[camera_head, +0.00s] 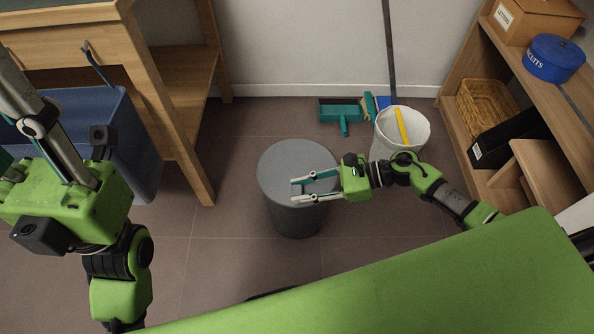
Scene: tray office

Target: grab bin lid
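A grey round bin (297,219) stands on the tiled floor in the middle of the head view. Its flat grey lid (290,158) is on top. My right gripper (293,189) comes in from the right, over the near right part of the lid. Its two fingers are apart, with nothing seen between them. I cannot tell whether the fingertips touch the lid.
A white bucket (387,145) with a yellow item stands behind my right arm, near a teal dustpan (339,111). A blue bin (141,154) is by the wooden table (187,156) at left. A wooden shelf (460,132) stands at right.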

